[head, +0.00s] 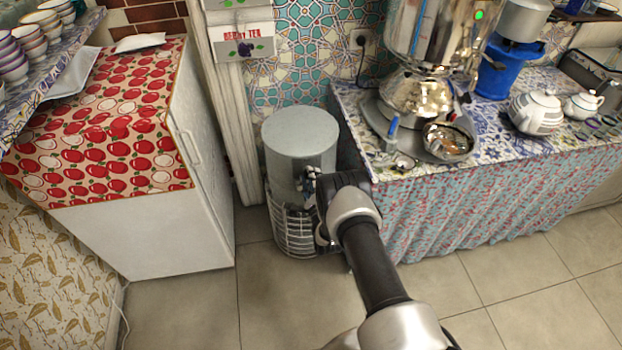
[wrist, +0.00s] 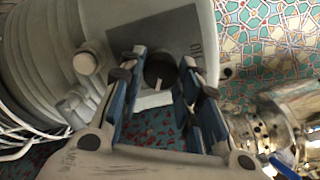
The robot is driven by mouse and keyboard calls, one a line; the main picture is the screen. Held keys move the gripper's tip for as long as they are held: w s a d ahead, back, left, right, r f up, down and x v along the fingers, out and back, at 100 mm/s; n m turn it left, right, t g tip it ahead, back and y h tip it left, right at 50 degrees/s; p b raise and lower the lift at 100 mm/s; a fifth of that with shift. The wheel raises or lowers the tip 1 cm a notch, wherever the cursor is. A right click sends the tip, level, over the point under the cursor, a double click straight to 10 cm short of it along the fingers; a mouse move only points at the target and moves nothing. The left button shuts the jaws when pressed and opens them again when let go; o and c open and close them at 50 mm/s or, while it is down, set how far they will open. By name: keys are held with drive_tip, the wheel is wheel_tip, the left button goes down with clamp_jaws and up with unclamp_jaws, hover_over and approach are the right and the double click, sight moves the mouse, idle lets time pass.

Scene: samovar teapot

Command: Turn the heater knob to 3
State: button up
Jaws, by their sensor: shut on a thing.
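The heater (head: 298,140) is a grey upright cylinder with a white wire grille low on its front, standing on the floor between the white fridge and the counter. In the wrist view, its dark round knob (wrist: 160,72) with a pale pointer line sits on a grey panel (wrist: 150,35). The panel's marks are only partly readable, so I cannot tell the setting. My gripper (head: 317,188) is at the heater's right front side. In the wrist view its blue-edged fingers (wrist: 160,62) are on either side of the knob and shut on it. The knob is hidden in the head view.
The white fridge (head: 160,235) with an apple-print cloth stands left. The cloth-draped counter (head: 450,210) on the right holds the samovar (head: 415,90), a metal tray and teapots (head: 537,112). The tiled floor in front is clear. A pale round part (wrist: 86,63) lies beside the panel.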

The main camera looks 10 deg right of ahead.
drive_tip(key=shift+m, duration=1.5)
drive_tip(key=o, duration=1)
drive_tip(key=shift+o, duration=0.2)
drive_tip(key=s, duration=1.2)
